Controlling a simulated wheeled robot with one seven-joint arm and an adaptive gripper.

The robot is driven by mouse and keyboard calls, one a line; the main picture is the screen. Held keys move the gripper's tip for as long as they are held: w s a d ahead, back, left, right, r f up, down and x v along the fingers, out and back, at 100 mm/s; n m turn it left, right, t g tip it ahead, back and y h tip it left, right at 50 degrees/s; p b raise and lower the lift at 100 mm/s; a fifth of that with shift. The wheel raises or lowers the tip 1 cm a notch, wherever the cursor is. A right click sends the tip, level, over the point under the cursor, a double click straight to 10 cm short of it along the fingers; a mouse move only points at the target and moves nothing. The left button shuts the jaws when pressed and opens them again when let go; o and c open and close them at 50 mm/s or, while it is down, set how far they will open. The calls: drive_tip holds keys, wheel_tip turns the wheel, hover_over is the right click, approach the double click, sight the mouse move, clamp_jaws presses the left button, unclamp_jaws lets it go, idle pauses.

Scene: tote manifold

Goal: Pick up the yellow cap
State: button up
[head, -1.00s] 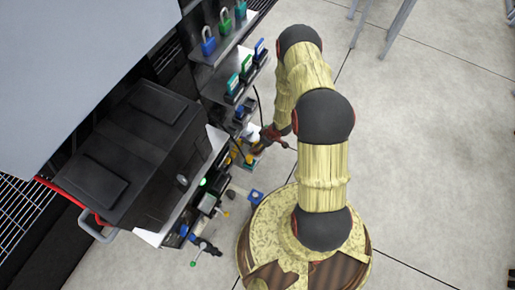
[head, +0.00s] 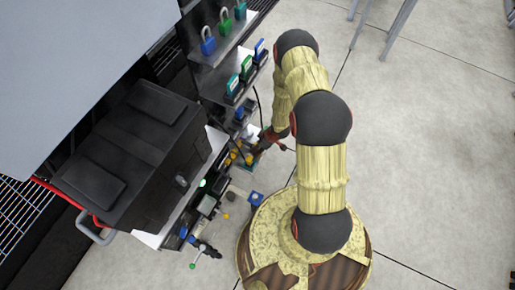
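My gripper (head: 258,150) reaches in from the right to the lower shelf edge, near the middle of the head view. It is small and dark, and its fingers cannot be made out clearly. A small yellow piece (head: 249,159) shows right beside its tip; it may be the yellow cap. Another yellow-orange piece (head: 234,154) sits just to its left. A further small yellow piece (head: 226,216) lies lower down, away from the gripper. Whether the gripper touches or holds any of them cannot be told at this size.
A large black case (head: 135,150) fills the left, with a red hose (head: 65,190) beside it. Padlocks (head: 208,42) and green and blue devices (head: 246,68) stand on shelves above. Open floor lies to the right.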

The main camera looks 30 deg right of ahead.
drive_tip(key=c, duration=0.3)
drive_tip(key=shift+c, duration=0.2)
